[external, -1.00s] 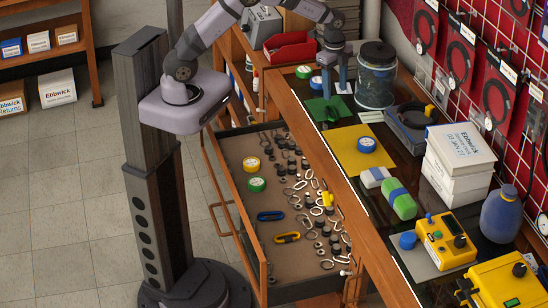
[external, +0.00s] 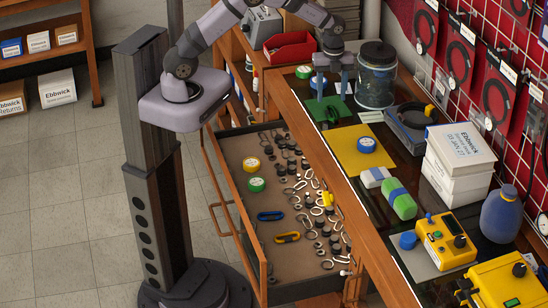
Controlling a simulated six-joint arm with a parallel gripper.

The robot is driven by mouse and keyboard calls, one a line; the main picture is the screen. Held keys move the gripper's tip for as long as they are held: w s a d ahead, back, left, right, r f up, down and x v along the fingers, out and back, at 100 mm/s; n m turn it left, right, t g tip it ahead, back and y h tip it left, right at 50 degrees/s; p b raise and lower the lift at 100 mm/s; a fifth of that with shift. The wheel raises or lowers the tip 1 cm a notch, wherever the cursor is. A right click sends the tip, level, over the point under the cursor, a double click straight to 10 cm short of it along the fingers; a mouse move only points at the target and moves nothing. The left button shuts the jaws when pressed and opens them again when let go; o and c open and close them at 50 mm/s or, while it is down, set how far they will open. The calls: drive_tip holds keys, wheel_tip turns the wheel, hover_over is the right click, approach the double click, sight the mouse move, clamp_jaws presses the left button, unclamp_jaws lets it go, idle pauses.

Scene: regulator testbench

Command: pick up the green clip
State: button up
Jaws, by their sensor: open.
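The green clip (external: 332,114) appears as a small dark green loop on the green mat (external: 314,111) at the back of the bench. My gripper (external: 332,96) points down just behind and above it, with its two fingers spread apart. Nothing shows between the fingers. The gap between the fingertips and the clip is small, and its exact height is hard to judge.
A clear jar with a black lid (external: 376,72) stands close to the right of my gripper. A green tape roll (external: 304,72) and a red bin (external: 290,48) are to the left. A yellow mat (external: 358,148) with blue tape lies in front. The open drawer (external: 240,150) holds a blue clip, a yellow clip and loose parts.

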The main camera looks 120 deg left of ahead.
sight(332, 111)
drive_tip(key=shift+w+d+f+p, duration=0.15)
drive_tip(key=shift+f+p, duration=0.55)
drive_tip(key=shift+f, duration=0.6)
drive_tip(key=shift+w+f+p, duration=0.1)
drive_tip(key=shift+f+p, duration=0.6)
drive_tip(key=shift+f, duration=0.6)
drive_tip(key=c, duration=1.2)
